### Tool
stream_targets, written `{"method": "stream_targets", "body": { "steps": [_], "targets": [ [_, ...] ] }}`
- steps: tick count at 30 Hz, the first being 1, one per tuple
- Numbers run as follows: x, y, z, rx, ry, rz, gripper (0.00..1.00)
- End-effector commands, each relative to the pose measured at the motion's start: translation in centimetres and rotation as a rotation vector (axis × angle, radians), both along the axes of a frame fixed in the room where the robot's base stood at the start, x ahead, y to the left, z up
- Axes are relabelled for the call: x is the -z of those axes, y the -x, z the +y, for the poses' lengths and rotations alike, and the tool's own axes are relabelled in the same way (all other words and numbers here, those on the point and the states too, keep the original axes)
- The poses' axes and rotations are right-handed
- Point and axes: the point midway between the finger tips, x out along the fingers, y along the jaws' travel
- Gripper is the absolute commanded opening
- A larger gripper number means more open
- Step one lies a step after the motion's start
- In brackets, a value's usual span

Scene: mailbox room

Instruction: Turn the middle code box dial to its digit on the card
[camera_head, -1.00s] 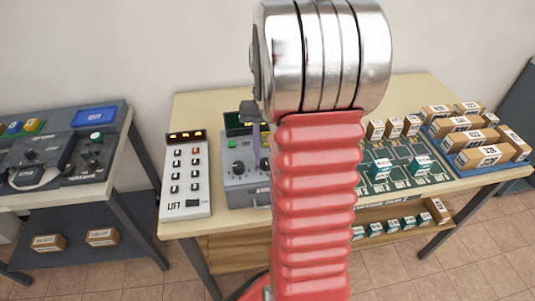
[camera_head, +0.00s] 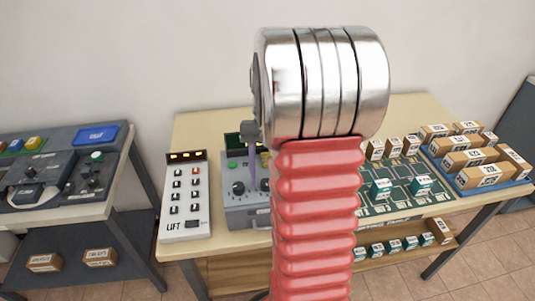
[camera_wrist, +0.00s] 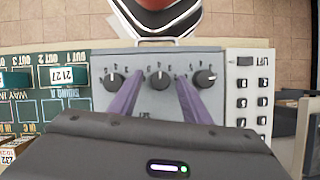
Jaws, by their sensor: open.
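The code box (camera_wrist: 200,58) is a grey box with three black dials in a row, seen from above in the wrist view. Its middle dial (camera_wrist: 158,80) shows between the two purple fingers of my gripper (camera_wrist: 159,76). The fingers are open, one on each side of the dial, and I see gaps between them and the dial. In the head view the code box (camera_head: 246,215) stands on the table, and my gripper (camera_head: 252,165) points down over it. My arm hides the box's right part there. I cannot make out the card or its digits.
The lift panel (camera_head: 186,205) stands just left of the code box. A green board (camera_head: 395,200) with small blocks and a blue tray (camera_head: 500,184) of boxes lie to the right. Another console (camera_head: 50,180) is at the left.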

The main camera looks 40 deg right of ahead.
Motion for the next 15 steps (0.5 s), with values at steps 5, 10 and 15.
{"method": "stream_targets", "body": {
  "steps": [5,10,15],
  "targets": [
    [-1.8,-0.6,-0.6,0.0,0.002,-0.004,0.43],
    [-4.4,-1.3,-1.4,0.001,0.003,-0.003,0.43],
    [-6.9,-2.1,-2.1,0.001,0.002,-0.001,0.43]
  ]
}}
